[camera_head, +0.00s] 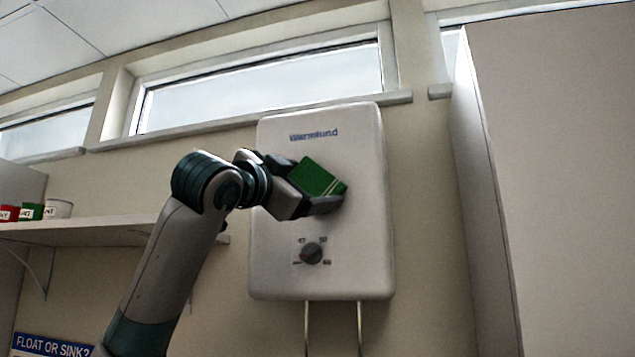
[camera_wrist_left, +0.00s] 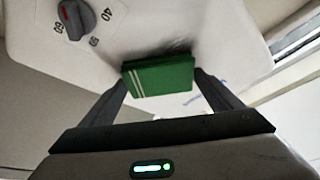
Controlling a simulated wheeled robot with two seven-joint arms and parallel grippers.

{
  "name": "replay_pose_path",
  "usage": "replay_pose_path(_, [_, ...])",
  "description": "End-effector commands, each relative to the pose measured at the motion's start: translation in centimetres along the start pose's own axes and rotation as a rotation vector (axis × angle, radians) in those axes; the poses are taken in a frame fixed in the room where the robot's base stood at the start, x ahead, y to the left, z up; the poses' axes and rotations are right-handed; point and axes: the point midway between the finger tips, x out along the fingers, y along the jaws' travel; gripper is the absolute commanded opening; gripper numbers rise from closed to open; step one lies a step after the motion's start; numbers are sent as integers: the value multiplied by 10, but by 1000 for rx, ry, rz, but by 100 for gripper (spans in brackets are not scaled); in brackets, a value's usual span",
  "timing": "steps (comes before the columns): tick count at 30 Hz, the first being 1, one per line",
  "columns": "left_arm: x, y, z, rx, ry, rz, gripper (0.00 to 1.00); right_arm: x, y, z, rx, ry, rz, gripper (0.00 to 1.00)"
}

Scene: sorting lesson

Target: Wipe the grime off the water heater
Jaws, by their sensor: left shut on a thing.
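The water heater (camera_head: 285,225) is a white box on the wall with a blue brand name at its top and a dark dial (camera_head: 312,252) low on its front. The dial also shows at the upper left of the left wrist view (camera_wrist_left: 76,18). My left gripper (camera_head: 322,190) is shut on a green cloth (camera_head: 318,178) with pale stripes, in front of the heater's middle. In the left wrist view the cloth (camera_wrist_left: 160,76) sits between both fingers against or very near the heater front. A dark grime smudge (camera_wrist_left: 172,48) shows beside the cloth. My right gripper is not in view.
A tall pale cabinet (camera_head: 555,180) stands to the right of the heater. A shelf (camera_head: 100,232) with red, green and white containers is at the left. Two pipes run down below the heater. A window (camera_head: 265,85) is above.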

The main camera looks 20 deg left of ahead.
Motion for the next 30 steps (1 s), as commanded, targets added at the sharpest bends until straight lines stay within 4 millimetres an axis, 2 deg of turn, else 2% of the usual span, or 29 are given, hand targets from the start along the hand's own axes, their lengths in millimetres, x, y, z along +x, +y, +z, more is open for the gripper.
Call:
replay_pose_path(4, [-1,-6,6,0,-3,0,67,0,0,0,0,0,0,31])
replay_pose_path(19, [-2,-9,8,-1,-2,-1,67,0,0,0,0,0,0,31])
replay_pose_path(30, [-10,-28,23,0,-2,-2,67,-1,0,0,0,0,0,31])
